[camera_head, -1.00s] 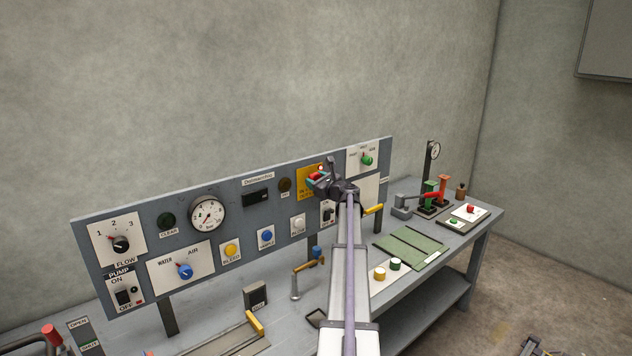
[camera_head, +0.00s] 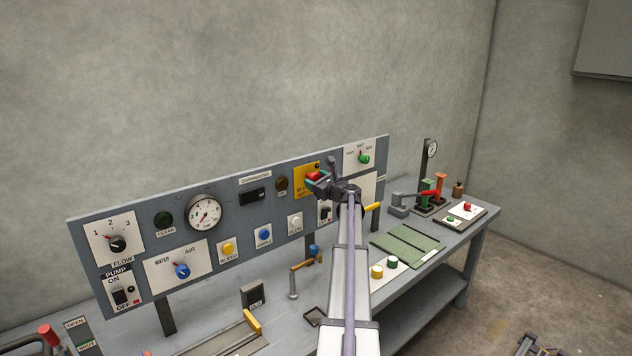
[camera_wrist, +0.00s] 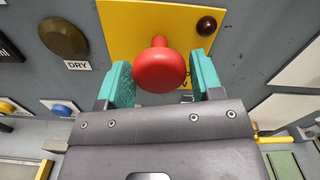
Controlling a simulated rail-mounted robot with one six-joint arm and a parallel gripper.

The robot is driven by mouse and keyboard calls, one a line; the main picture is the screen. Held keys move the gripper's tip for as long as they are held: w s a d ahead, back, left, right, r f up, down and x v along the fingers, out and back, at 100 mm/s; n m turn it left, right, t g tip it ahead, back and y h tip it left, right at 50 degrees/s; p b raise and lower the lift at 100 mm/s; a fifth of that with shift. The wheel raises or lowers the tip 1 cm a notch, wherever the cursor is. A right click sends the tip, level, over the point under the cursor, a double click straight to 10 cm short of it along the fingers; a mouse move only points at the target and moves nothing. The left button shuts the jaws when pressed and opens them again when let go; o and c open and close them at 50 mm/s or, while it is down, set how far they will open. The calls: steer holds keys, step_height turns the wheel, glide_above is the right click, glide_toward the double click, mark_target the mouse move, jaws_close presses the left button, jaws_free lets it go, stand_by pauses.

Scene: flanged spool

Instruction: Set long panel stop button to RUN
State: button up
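The red mushroom stop button (camera_wrist: 160,72) stands out on its stem from a yellow plate (camera_wrist: 125,25) in the wrist view. In the head view the button (camera_head: 314,176) is partly covered by my gripper (camera_head: 318,184). My gripper (camera_wrist: 162,82) is open, with one teal finger on each side of the button head. The gaps at the sides look narrow; I cannot tell whether either finger touches it. A small dark red lamp (camera_wrist: 206,25) sits at the plate's upper right and looks unlit. The plate's lettering is mostly hidden.
The grey panel (camera_head: 140,215) carries a green selector (camera_head: 364,159) to the right and a dark DRY lamp (camera_wrist: 63,37) to the left. Yellow (camera_head: 228,249) and blue (camera_head: 264,236) buttons sit lower left. A yellow-handled lever (camera_head: 372,207) sticks out right of my wrist.

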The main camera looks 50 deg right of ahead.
steer(key=v, duration=1.1)
steer(key=shift+w, duration=0.1)
